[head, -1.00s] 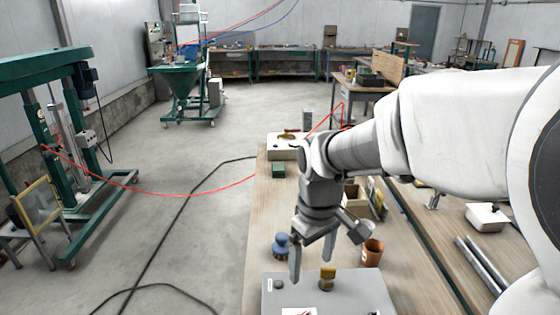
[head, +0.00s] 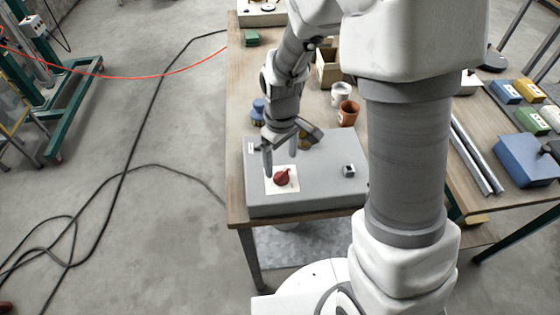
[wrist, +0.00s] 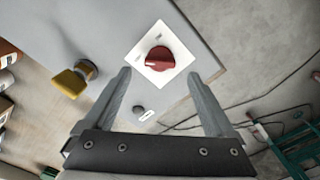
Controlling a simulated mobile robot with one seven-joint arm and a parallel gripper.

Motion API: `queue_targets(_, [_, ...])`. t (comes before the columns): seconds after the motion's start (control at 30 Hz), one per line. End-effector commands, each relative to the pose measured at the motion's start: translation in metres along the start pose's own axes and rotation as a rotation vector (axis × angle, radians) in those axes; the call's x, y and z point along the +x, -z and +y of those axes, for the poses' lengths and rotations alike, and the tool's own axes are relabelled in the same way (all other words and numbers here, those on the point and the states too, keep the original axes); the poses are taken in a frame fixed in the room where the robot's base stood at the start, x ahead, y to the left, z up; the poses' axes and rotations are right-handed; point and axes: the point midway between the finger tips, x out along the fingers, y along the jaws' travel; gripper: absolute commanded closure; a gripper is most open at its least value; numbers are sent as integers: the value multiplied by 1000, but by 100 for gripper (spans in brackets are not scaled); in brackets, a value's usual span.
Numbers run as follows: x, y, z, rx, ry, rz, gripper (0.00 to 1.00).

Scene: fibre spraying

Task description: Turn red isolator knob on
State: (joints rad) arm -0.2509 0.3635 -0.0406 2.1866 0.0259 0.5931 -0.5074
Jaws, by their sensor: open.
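The red isolator knob (head: 282,178) sits on a white square plate (head: 292,188) on top of a grey box (head: 325,195) at the table's near end. In the wrist view the red knob (wrist: 159,58) is ahead of my gripper, between the lines of its fingers, with its plate's small markings too small to read. My gripper (head: 283,169) points down close to the knob in the head view. Its fingers (wrist: 163,85) are spread apart in the wrist view, with nothing between the tips. I cannot tell whether a finger touches the plate.
A terracotta pot (head: 348,112), white mug (head: 341,94) and blue object (head: 258,110) stand behind the box.

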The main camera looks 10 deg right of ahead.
Motion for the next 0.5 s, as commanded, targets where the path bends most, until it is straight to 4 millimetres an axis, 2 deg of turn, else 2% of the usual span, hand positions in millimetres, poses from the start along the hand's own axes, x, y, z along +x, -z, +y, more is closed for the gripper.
queue_targets(0.03, [10,-1,0,0,2,-5,10])
queue_targets(0.2, [33,0,0,1,1,-2,10])
queue_targets(0.5, [46,0,0,1,-1,1,10])
